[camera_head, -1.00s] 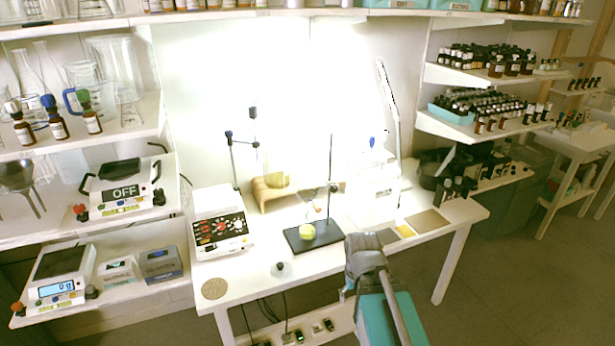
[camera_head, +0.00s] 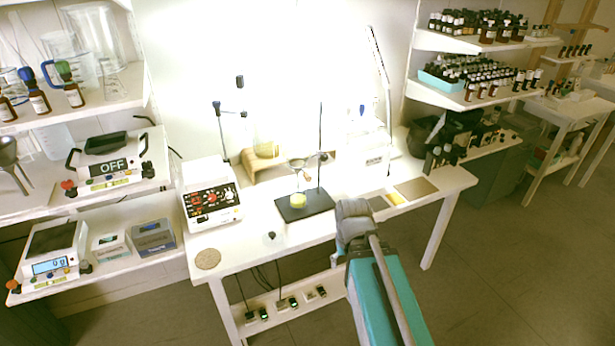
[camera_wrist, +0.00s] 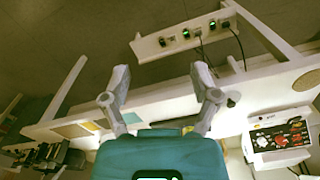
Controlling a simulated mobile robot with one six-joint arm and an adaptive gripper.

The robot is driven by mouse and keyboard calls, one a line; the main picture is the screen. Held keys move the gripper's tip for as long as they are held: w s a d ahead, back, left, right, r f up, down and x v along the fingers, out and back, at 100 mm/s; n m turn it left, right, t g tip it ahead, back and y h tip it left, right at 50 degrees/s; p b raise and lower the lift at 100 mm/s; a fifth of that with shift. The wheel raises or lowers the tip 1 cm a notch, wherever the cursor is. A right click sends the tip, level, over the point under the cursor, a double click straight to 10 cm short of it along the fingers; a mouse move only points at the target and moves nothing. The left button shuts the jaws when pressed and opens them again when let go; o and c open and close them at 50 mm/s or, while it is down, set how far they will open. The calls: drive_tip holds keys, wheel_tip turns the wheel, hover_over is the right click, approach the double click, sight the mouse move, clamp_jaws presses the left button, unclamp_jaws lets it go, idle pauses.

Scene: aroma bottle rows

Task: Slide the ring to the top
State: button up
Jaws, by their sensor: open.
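A stand with a dark base plate (camera_head: 290,211) and an upright thin rod (camera_head: 320,135) stands on the white table. A small ring (camera_head: 298,163) sits partway up the rod, held out to the left by a clamp (camera_head: 322,157). The ring cannot be made out in the wrist view.
A hotplate-like device (camera_head: 210,195) stands to the left of the stand. A wooden holder (camera_head: 262,160) is behind it. Flat plates (camera_head: 416,188) lie to the right. A cork disc (camera_head: 207,258) lies front left. A power strip (camera_wrist: 185,36) is below the table.

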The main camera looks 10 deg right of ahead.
drive_tip(key=shift+c, duration=0.5)
drive_tip(key=w+a+m+t+y+b, duration=0.7)
drive_tip(key=w+a+m, duration=0.2)
drive_tip(key=w, duration=0.3)
drive_tip(key=w+d+r+m+t+b, duration=0.2)
drive_tip(key=w+m+t, duration=0.3)
drive_tip(key=m, duration=0.4)
drive_tip(key=w+d+r+m+t+h+b, duration=0.1)
drive_tip(key=w+d+m+t+b, duration=0.3)
drive_tip(key=m, duration=0.6)
drive_tip(key=shift+w+r+t+b, duration=0.5)
drive_tip(key=shift+w+t+b, duration=0.1)
drive_tip(key=shift+w+b, duration=0.2)
drive_tip(key=shift+w, duration=0.15)
